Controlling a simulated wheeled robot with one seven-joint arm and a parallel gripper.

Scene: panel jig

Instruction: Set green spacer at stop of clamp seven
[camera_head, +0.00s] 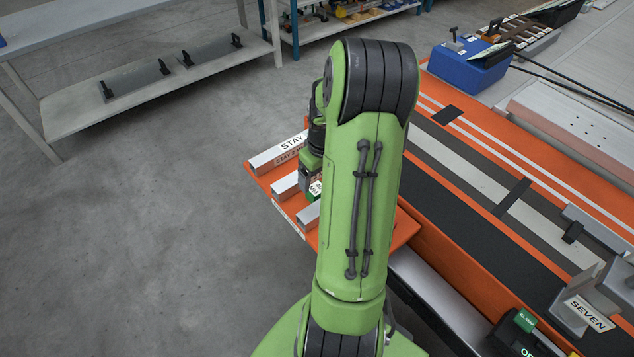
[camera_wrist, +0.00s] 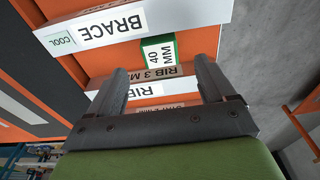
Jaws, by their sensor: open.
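The green spacer (camera_wrist: 173,40) carries a white "40 MM" label in the wrist view. It sits on an orange tray between a white bar marked BRACE and a bar marked RIB. My gripper (camera_wrist: 161,66) is open, with its fingers apart and the spacer ahead of and between the fingertips. In the head view my gripper (camera_head: 308,172) is partly hidden by my arm, and a bit of the spacer (camera_head: 311,197) shows below it. Clamp seven (camera_head: 604,292) is at the lower right, with its SEVEN label. I cannot make out its stop clearly.
The orange tray (camera_head: 262,178) holds several pale bars, one marked STAY (camera_head: 280,151). The orange and black striped bench (camera_head: 470,190) runs along the right. A blue box (camera_head: 466,68) stands at its far end. A grey shelf (camera_head: 150,85) is at the left, with clear floor before it.

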